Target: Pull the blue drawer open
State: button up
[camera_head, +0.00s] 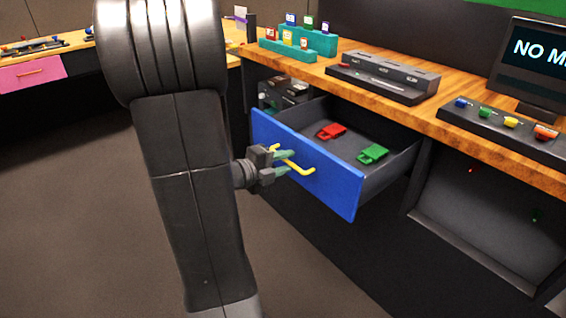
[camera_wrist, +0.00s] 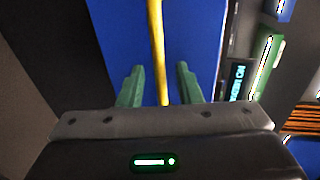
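The blue drawer (camera_head: 335,185) stands well out from under the wooden counter, so its inside shows. A red piece (camera_head: 331,131) and a green piece (camera_head: 372,154) lie on its floor. Its yellow handle (camera_head: 308,170) is on the blue front. My gripper (camera_head: 285,162) is at the handle. In the wrist view the green fingers of my gripper (camera_wrist: 160,85) are apart, with the yellow handle (camera_wrist: 156,40) running between them and a gap on each side. The blue front (camera_wrist: 195,35) lies beyond.
The wooden counter (camera_head: 350,95) above carries a dark slotted box (camera_head: 385,75), a panel with coloured buttons (camera_head: 497,125), a monitor (camera_head: 535,60) and a teal stand (camera_head: 298,47). A dark open bin (camera_head: 480,215) is right of the drawer. The floor (camera_head: 85,200) at left is clear.

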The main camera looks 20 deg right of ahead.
jog(key=shift+a, duration=0.1)
jog(key=p+v, duration=0.2)
jog(key=v, duration=1.1)
jog(key=shift+s+a, duration=0.15)
jog(key=shift+a, duration=0.15)
jog(key=shift+d, duration=0.1)
jog(key=b+x, duration=0.2)
jog(key=x, duration=1.1)
jog(key=shift+d, duration=0.35)
jog(key=shift+r, duration=0.1)
